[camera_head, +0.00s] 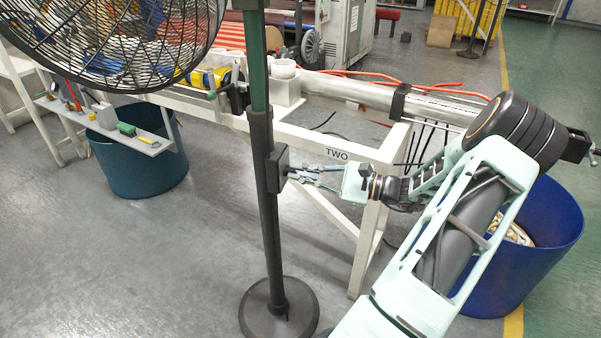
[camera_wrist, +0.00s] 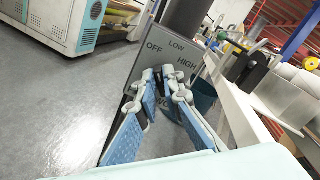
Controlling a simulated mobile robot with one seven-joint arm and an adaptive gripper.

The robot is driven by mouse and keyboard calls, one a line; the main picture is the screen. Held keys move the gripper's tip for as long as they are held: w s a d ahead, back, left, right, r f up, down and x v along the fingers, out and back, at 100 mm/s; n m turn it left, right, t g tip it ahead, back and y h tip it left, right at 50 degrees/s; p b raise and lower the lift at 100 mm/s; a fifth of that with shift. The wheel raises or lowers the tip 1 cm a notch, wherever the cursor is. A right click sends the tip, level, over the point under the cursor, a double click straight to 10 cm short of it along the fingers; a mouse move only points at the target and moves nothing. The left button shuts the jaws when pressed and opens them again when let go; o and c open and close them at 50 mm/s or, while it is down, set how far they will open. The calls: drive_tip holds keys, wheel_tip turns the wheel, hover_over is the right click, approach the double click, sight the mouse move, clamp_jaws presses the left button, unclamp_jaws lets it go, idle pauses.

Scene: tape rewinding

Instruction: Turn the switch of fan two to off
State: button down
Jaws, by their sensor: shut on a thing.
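A black pedestal fan has its caged head (camera_head: 105,40) at the upper left and its round base (camera_head: 279,310) on the floor. Its dark switch box (camera_head: 272,168) is on the pole; the wrist view shows the box face (camera_wrist: 183,62) with the words OFF, LOW and HIGH around the knob's place. My gripper (camera_head: 290,174) reaches the box from the right. In the wrist view its fingertips (camera_wrist: 161,76) are at the middle of the box face, closed on the switch knob.
A white frame table (camera_head: 368,240) marked TWO stands behind the pole, carrying a metal roller (camera_head: 350,90). A blue bin (camera_head: 545,265) is at the right and a teal bin (camera_head: 140,170) at the left. The floor left of the pole is clear.

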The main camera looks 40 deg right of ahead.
drive_tip(key=c, duration=2.1)
unclamp_jaws()
drive_tip(key=v, duration=1.2)
drive_tip(key=shift+s, duration=0.1)
